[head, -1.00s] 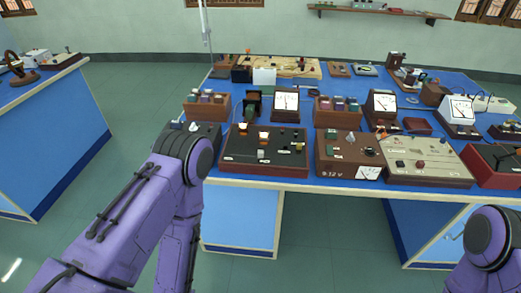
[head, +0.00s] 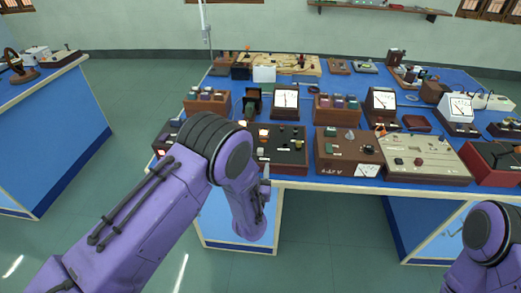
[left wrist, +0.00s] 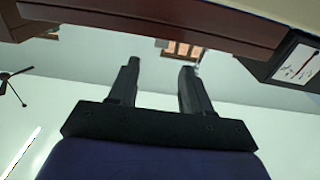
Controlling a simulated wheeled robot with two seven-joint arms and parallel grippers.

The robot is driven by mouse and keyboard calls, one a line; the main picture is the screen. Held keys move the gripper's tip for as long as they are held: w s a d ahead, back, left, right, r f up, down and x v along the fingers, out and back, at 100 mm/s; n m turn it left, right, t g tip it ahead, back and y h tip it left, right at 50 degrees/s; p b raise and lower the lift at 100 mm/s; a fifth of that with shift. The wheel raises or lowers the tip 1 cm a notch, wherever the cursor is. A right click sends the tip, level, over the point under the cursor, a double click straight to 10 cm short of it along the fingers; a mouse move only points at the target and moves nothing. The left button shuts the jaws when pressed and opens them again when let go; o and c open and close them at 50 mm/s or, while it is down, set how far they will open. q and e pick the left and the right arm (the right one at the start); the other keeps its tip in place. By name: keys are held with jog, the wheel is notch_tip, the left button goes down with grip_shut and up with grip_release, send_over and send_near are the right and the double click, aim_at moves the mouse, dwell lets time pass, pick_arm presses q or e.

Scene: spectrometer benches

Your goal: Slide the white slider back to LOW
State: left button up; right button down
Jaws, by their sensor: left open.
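I cannot make out the white slider or a LOW mark in either view. The black-topped instrument box (head: 285,152) in a wooden frame is partly hidden behind my left arm. My left gripper (head: 266,172) is at the table's front edge in the head view, just in front of this box, and mostly hidden by my arm. In the left wrist view its two fingers (left wrist: 160,76) are apart with nothing between them. A brown wooden box edge (left wrist: 150,22) runs above the fingers there. My right gripper is out of view; only part of that arm shows at bottom right.
A brown box with a meter (head: 348,150) stands to the right, then a beige-topped panel (head: 425,155). A white meter face (left wrist: 298,63) shows at right in the wrist view. Several instruments crowd the blue table behind. The floor in front is clear.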

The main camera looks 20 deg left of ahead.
aim_at(260, 152)
pick_arm(q)
jog(key=p+x, duration=0.2)
jog(key=x, duration=0.8)
jog(key=shift+f, duration=0.1)
grip_shut()
